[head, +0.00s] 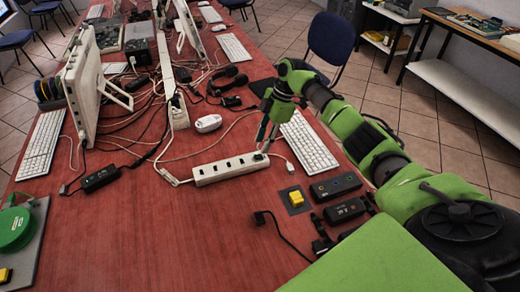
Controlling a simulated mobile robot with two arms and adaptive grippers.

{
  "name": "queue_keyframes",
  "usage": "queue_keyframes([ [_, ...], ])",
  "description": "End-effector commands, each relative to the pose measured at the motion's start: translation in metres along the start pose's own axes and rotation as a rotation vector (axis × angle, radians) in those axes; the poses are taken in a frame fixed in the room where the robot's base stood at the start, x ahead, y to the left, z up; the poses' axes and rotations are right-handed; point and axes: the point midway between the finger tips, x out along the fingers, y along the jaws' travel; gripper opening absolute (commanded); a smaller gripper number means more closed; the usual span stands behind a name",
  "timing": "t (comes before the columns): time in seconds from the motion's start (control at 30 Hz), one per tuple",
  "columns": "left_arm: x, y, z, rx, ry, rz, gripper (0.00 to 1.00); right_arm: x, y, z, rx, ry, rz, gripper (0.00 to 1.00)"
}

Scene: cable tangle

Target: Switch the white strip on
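The white strip (230,168) lies at a slight slant on the red table, in the middle of the head view. It has a row of dark sockets, and a white cable leaves its left end. My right gripper (266,145) reaches in from the right and points down at the strip's right end. Its fingertips are at or just above that end; I cannot tell whether they touch it. The fingers are small here, and their opening is unclear. The switch and its state cannot be made out. My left gripper is not in view.
A white keyboard (308,142) lies right of the gripper. A yellow button on a grey plate (296,199) and two black boxes (336,187) (345,211) lie nearer.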

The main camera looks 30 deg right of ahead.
Motion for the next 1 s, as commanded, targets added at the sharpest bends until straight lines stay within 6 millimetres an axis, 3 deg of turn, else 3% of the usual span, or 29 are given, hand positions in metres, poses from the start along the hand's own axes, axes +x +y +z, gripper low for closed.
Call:
queue_keyframes([
  [0.2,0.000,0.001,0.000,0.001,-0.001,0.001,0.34,-0.046,0.000,0.001,0.000,0.000,0.002,0.31],
  [0.4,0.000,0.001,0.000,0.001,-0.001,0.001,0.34,-0.068,0.000,0.000,0.000,0.000,0.000,0.31],
  [1.0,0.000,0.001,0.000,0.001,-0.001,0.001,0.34,-0.071,-0.001,0.000,0.000,0.000,-0.001,0.31],
])
